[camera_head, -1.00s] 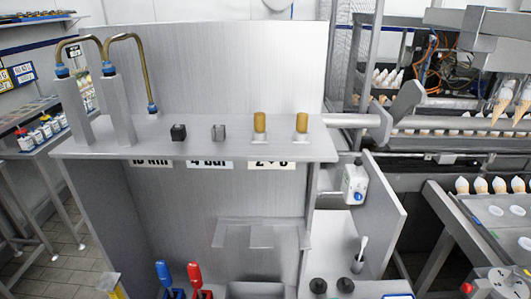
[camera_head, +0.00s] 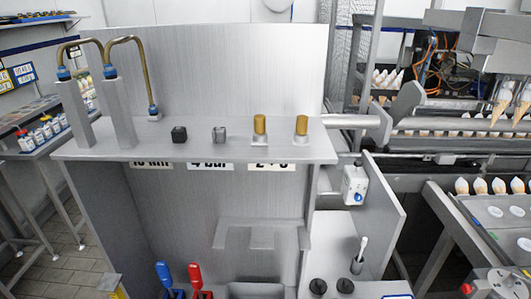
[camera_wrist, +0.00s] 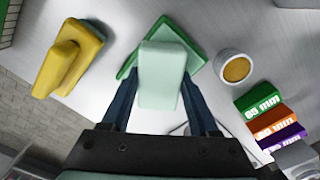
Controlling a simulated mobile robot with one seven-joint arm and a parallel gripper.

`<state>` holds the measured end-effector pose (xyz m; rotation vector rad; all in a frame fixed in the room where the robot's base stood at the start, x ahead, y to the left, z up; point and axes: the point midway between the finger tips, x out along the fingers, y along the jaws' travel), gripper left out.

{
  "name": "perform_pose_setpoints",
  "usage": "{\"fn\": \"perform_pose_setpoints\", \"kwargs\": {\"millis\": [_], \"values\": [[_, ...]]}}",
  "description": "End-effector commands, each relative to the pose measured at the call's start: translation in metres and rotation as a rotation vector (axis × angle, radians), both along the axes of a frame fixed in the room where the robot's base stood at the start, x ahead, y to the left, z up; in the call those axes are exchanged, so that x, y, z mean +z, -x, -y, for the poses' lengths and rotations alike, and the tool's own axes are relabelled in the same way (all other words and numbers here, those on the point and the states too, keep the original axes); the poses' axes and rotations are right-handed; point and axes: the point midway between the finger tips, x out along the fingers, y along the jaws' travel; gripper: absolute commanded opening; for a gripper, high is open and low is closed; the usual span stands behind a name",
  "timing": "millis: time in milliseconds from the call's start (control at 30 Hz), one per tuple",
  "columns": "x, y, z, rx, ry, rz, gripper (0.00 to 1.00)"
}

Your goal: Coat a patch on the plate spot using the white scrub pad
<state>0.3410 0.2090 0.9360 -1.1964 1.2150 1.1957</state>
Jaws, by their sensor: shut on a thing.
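My gripper (camera_wrist: 158,103) shows in the wrist view, its two dark blue fingers shut on a pale, mint-white block, the white scrub pad (camera_wrist: 160,75). The pad's far end reaches beyond the fingertips. A green square piece (camera_wrist: 188,45) lies behind or under the pad, turned like a diamond. I cannot tell whether it is joined to the pad or whether the two touch. I cannot make out the plate spot for certain. The head view does not show my gripper or the pad.
In the wrist view, a yellow pad with a raised grip (camera_wrist: 68,58) lies left, a white cup with orange-brown contents (camera_wrist: 236,68) right, near coloured labelled boxes (camera_wrist: 273,120). In the head view, a steel shelf (camera_head: 205,143) holds small knobs; blue (camera_head: 163,274) and red (camera_head: 194,276) handles stand below.

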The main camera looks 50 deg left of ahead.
Motion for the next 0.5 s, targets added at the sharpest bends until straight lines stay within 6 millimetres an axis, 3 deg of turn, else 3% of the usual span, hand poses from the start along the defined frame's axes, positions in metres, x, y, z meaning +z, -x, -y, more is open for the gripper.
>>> {"fn": "perform_pose_setpoints", "kwargs": {"millis": [167,500], "values": [[0.000,0.002,0.001,0.000,0.003,-0.004,0.17],[0.027,0.001,0.001,0.000,0.001,-0.002,0.17]]}}
